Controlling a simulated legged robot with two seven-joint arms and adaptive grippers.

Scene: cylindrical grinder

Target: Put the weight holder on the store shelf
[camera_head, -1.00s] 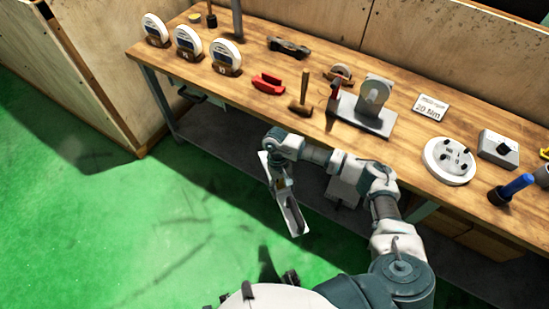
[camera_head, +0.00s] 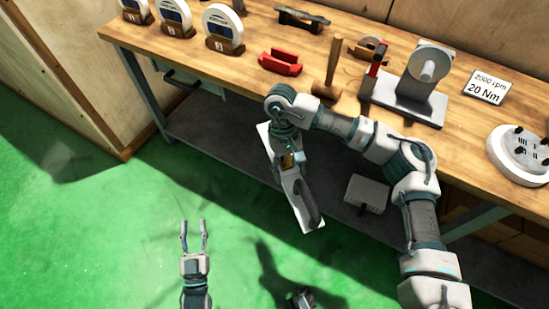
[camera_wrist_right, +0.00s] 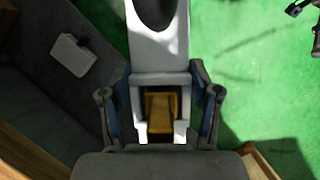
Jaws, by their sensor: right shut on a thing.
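The weight holder (camera_head: 308,207) is a long pale plate with a dark rounded part near its lower end. My right gripper (camera_head: 287,161) is shut on it and holds it tilted in front of the workbench. In the right wrist view the holder (camera_wrist_right: 158,50) sticks out between the two fingers, with a brass-coloured block between them. The grey lower shelf (camera_head: 215,143) runs under the bench, behind the holder; it also shows at the left of the right wrist view (camera_wrist_right: 40,105). My left gripper (camera_head: 193,236) is open and empty above the green floor.
A pale box (camera_head: 367,193) sits on the lower shelf, right of the holder. The shelf's left part looks bare. The wooden benchtop (camera_head: 290,95) above carries gauges, a red part (camera_head: 280,63), a hammer (camera_head: 331,65) and a grey fixture (camera_head: 412,95). A bench leg (camera_head: 150,95) stands at the left.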

